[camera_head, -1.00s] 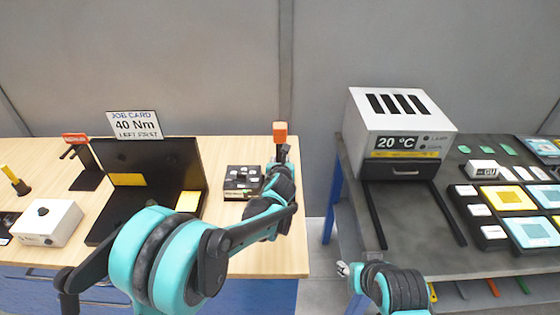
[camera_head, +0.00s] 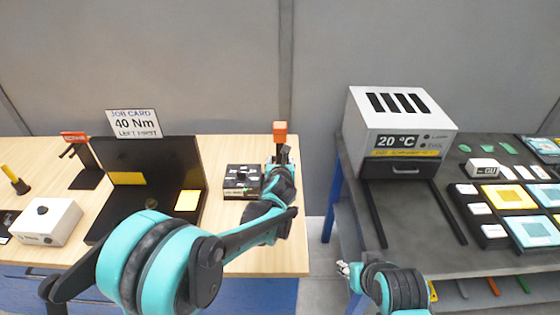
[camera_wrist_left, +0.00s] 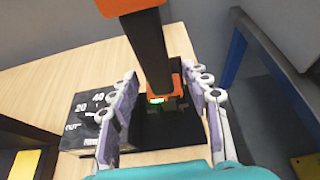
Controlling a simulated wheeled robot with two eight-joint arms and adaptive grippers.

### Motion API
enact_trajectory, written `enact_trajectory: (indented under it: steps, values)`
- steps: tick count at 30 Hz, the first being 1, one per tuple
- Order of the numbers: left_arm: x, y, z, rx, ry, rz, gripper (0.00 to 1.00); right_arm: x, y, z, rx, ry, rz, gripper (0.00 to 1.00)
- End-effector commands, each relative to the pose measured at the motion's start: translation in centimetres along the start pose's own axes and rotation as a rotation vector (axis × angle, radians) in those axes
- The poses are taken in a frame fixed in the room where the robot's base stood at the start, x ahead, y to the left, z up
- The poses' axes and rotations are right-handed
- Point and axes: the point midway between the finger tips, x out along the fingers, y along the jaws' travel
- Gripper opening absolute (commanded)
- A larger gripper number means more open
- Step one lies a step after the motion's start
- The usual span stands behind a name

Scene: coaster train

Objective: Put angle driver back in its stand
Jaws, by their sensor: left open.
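The angle driver (camera_head: 280,133), with an orange top and black body, stands upright near the right edge of the wooden bench. In the left wrist view the angle driver (camera_wrist_left: 152,50) shows its black shaft, an orange collar and a small lit green display. A black base (camera_wrist_left: 165,130), apparently its stand, lies under it; how it seats is partly hidden. My left gripper (camera_wrist_left: 165,78) is open, with one finger on each side of the shaft and gaps visible. My right gripper (camera_head: 344,269) is low between the benches; its jaws are too small to judge.
A black box with marked settings (camera_head: 242,181) sits just left of the driver. A black open case (camera_head: 160,165), job card (camera_head: 134,123) and white box (camera_head: 48,222) are further left. A white oven (camera_head: 400,120) stands on the right, dark bench across a gap.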

Motion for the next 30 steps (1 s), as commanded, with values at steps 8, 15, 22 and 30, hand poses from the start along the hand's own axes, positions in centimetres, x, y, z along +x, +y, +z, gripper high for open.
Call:
enact_trajectory:
  steps: [8,15,22,30]
  values:
    - [-6.2,-0.1,0.0,0.002,-0.001,-0.002,0.48,0.0,0.0,0.0,0.0,0.0,0.0,0.4]
    - [-9.6,-0.1,0.0,0.001,-0.002,-0.002,0.48,0.0,0.0,0.0,0.0,0.0,0.0,0.4]
    - [-10.3,0.1,0.0,-0.007,0.0,0.0,0.48,0.0,0.0,0.0,0.0,0.0,0.0,0.4]
    - [-14.7,7.2,-1.3,-0.629,0.091,0.105,0.48,0.0,0.0,0.0,0.0,0.0,0.0,0.4]
